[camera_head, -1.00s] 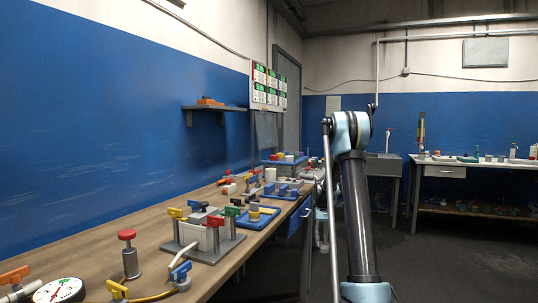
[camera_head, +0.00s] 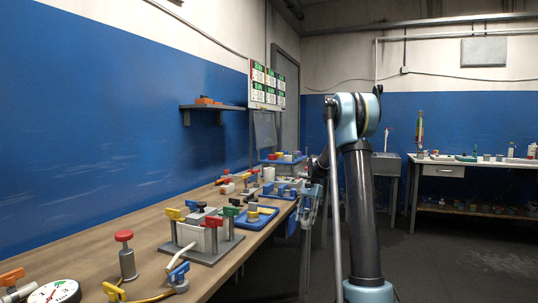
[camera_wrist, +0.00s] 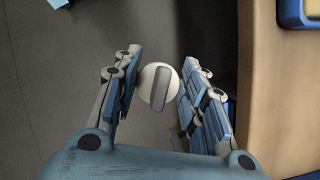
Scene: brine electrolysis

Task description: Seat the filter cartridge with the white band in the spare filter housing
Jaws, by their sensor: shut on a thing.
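In the wrist view my gripper (camera_wrist: 160,57) is shut on a round white-topped piece with a grey bar across it, which I take to be the filter cartridge (camera_wrist: 147,82). Its sides and any white band are hidden from above. In the head view my gripper (camera_head: 312,203) hangs beside the bench's right edge, partly behind my arm, and the cartridge cannot be made out there. I cannot tell which fixture on the bench is the spare filter housing.
The wooden bench (camera_head: 135,231) runs along the blue wall. A grey-based valve rig (camera_head: 212,252), a blue tray (camera_head: 270,220) with yellow parts and a red-knobbed post (camera_head: 128,264) stand on it. Under the gripper is open floor (camera_wrist: 60,90), with the bench edge (camera_wrist: 245,90) close on its right.

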